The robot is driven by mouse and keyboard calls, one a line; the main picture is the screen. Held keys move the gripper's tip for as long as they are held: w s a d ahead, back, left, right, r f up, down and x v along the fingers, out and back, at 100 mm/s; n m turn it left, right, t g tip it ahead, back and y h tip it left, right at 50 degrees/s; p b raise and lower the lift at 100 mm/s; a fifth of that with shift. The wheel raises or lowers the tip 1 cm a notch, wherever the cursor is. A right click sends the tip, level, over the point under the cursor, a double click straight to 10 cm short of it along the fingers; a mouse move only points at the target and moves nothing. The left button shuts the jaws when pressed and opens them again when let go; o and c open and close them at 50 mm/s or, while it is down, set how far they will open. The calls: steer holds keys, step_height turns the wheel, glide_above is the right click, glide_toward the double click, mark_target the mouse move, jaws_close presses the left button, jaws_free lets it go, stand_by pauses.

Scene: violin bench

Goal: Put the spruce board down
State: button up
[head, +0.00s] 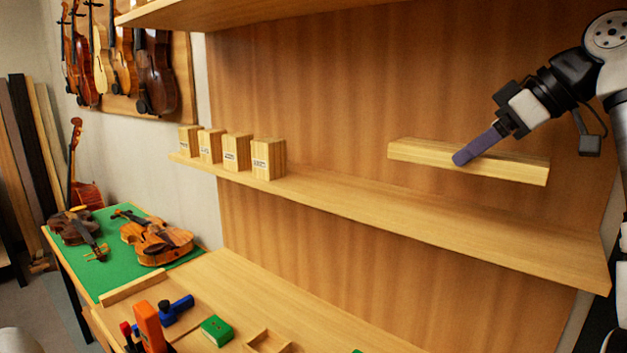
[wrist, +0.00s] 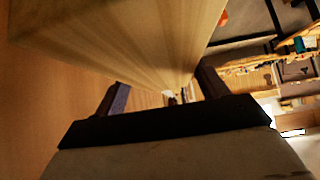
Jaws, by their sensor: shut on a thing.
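The spruce board (head: 420,154) is a long pale wooden bar. In the head view it hangs level in the air, above the right part of a wooden shelf (head: 400,208). My gripper (head: 468,154) comes from the upper right and is shut on the board near its middle. One purple-grey finger shows across the board's front; the far finger is hidden in the head view. In the wrist view the board (wrist: 130,45) runs between the two fingers and fills the upper middle. A gap shows between the board's underside and the shelf.
Several labelled wooden blocks (head: 236,152) stand at the shelf's left end. The shelf is clear to their right. Another shelf (head: 250,10) juts out overhead. Below, a workbench carries a violin (head: 155,240) on a green mat (head: 120,278), an orange tool (head: 148,325) and a green box (head: 217,330).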

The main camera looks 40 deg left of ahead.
mark_target(544, 161)
steer(key=shift+f+p, duration=0.6)
steer(key=shift+f, duration=4.35)
steer(key=shift+f, duration=0.2)
steer(key=o, duration=1.2)
steer(key=shift+c, duration=0.2)
steer(key=shift+r, duration=0.15)
steer(key=b+v, duration=0.1)
steer(key=v, duration=1.1)
steer(key=shift+b, duration=0.35)
